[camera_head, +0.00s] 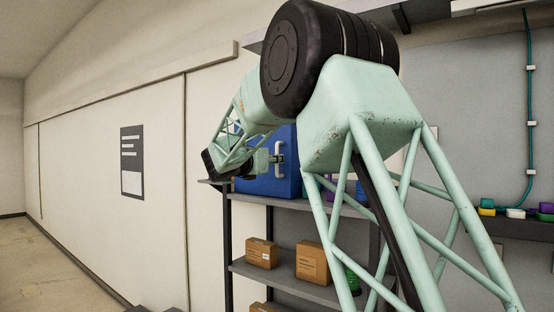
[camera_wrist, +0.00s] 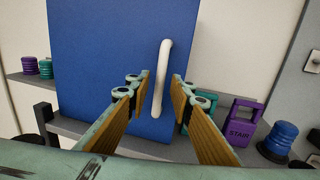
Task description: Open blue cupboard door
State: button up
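The blue cupboard (camera_head: 285,180) stands on the top shelf, partly hidden behind my arm in the head view. Its blue door (camera_wrist: 100,65) fills much of the wrist view and looks shut. A white upright bar handle (camera_wrist: 162,75) is near the door's right edge; it also shows in the head view (camera_head: 278,148). My gripper (camera_wrist: 161,77) is open in front of the door. The handle shows between its two fingers, with no clear contact on either. In the head view my gripper (camera_head: 276,159) is at the handle.
The grey shelf (camera_wrist: 70,125) runs under the cupboard. A purple block marked STAIR (camera_wrist: 240,125) and a blue ribbed object (camera_wrist: 279,138) stand to its right. Green and purple ribbed objects (camera_wrist: 45,70) are to its left. Cardboard boxes (camera_head: 312,262) sit on the lower shelf.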

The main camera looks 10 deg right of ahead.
aim_at(277, 174)
jog(key=shift+x, duration=1.55)
jog(key=shift+c, duration=0.4)
grip_shut()
